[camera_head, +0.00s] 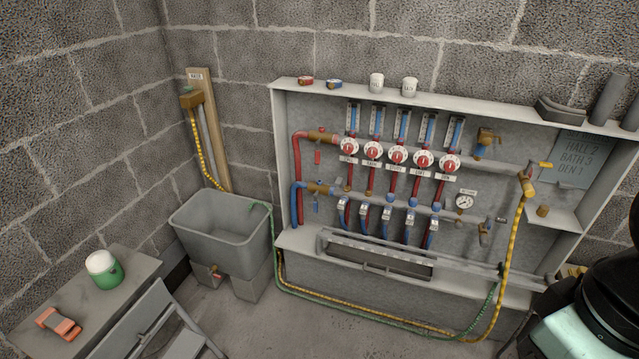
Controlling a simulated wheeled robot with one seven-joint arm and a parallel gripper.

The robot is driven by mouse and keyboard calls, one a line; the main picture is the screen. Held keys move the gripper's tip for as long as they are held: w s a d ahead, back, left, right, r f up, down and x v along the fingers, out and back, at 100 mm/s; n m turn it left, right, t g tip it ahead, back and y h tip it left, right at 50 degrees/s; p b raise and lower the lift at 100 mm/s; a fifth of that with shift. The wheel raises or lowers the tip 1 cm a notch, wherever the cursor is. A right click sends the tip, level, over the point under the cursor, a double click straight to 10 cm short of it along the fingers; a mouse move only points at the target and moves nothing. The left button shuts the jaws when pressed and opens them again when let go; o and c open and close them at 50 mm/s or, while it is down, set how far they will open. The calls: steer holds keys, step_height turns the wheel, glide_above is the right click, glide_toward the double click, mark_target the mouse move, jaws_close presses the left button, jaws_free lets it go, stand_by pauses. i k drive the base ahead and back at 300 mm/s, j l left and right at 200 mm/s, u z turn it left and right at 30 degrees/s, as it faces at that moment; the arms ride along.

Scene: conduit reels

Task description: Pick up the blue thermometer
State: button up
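A small blue piece with a pale face (334,84), which looks like the blue thermometer, lies on the top ledge of the wall cabinet (460,110). It is too small to make out its markings. A similar red piece (305,81) lies just to its left, apart from it. Part of my arm shows at the lower right edge, well away from the ledge. My gripper's fingers are not in view.
Two white cups (376,82) stand right of the blue piece; dark pipe pieces (607,98) sit at the ledge's right end. Below are valves and pipes. A yellow hose (511,255) hangs at right. A grey tub (222,230) and a bench (137,266) stand left.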

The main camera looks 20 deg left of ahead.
mark_target(330, 83)
steer(key=u, duration=0.3)
steer(key=i+u, duration=0.15)
steer(key=u, duration=0.2)
steer(key=i+l+u, duration=0.1)
steer(key=u, duration=0.25)
steer(key=i+l+u, duration=0.1)
steer(key=i+u, duration=0.25)
steer(key=k, duration=0.1)
